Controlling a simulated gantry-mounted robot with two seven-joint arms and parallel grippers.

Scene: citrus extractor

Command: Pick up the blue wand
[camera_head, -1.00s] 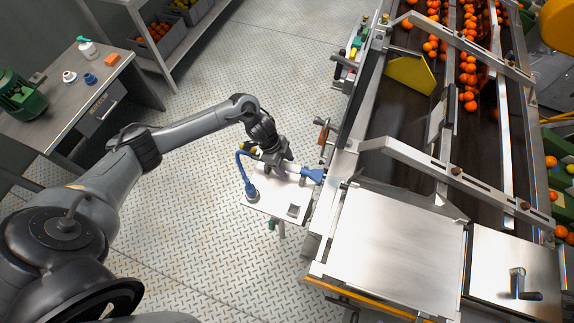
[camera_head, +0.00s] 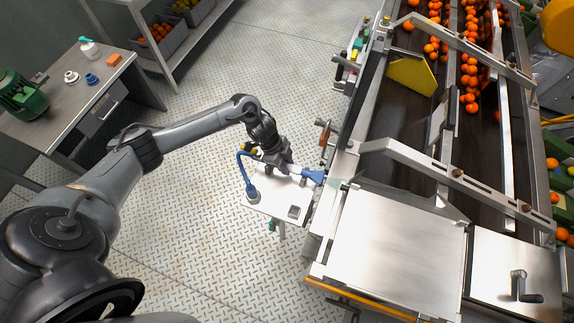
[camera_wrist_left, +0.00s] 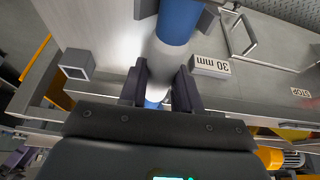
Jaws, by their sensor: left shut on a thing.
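The blue wand (camera_head: 312,176) lies over a small white side table (camera_head: 271,207), its wide blue end pointing right toward the machine. A blue hose (camera_head: 240,165) loops from the wand's left side down to a round blue fitting (camera_head: 252,193) on the table. My left gripper (camera_head: 288,169) is shut on the wand's middle, from above. In the left wrist view, my left gripper's fingers (camera_wrist_left: 160,78) sit on both sides of the wand's pale section, with a blue section (camera_wrist_left: 178,20) beyond. The gripper hides part of the wand. My right gripper is out of view.
The conveyor machine (camera_head: 400,240) stands close on the right, its metal edge near the wand's tip. Oranges (camera_head: 468,75) lie on its belt. A workbench (camera_head: 55,125) is at the far left. Open floor (camera_head: 255,85) lies behind the arm.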

